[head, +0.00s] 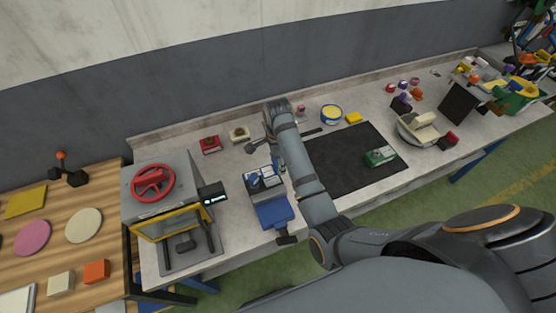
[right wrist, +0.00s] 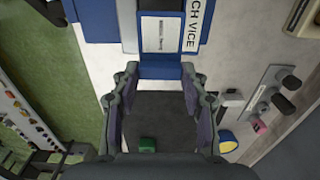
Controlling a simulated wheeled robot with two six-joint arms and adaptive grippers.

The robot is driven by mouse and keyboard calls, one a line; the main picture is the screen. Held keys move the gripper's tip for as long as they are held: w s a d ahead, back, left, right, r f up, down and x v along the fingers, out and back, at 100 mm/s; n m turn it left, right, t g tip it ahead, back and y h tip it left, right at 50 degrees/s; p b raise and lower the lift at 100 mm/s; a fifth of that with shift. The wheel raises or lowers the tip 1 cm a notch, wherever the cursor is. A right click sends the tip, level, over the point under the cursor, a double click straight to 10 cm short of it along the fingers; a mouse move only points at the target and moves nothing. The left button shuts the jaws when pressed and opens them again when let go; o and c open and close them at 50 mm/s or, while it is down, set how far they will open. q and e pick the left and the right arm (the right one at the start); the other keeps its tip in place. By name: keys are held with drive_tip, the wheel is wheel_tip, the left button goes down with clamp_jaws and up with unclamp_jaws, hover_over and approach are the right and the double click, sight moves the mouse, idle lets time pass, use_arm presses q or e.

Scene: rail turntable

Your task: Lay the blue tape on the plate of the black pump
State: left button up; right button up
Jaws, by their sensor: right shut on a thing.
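My right gripper (right wrist: 161,78) points down over the bench. In the right wrist view its fingers stand apart, with their tips on either side of a blue block with a white printed label, which looks like the blue tape (right wrist: 160,69). Just beyond it is the blue bench vice (right wrist: 197,22), also seen in the head view (head: 274,213). In the head view my right forearm covers part of this area. A black device with an orange knob (head: 69,177) stands on the wooden table; I cannot tell whether it is the black pump. My left gripper is not in view.
A grey press with a red wheel (head: 152,183) stands left of the vice. A black mat (head: 345,145) carries a green item (head: 380,156). A grey lever fixture (right wrist: 265,92) and a blue-yellow round item (head: 331,114) are along the back. The mat is otherwise largely clear.

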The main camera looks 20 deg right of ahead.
sight(278, 177)
drive_tip(key=shift+d+f, duration=0.15)
drive_tip(key=shift+f, duration=1.4)
drive_tip(key=shift+f+b, duration=0.55)
drive_tip(key=shift+f, duration=0.6)
drive_tip(key=shift+p, duration=0.55)
drive_tip(key=shift+f, duration=0.2)
drive_tip(key=o, duration=0.8)
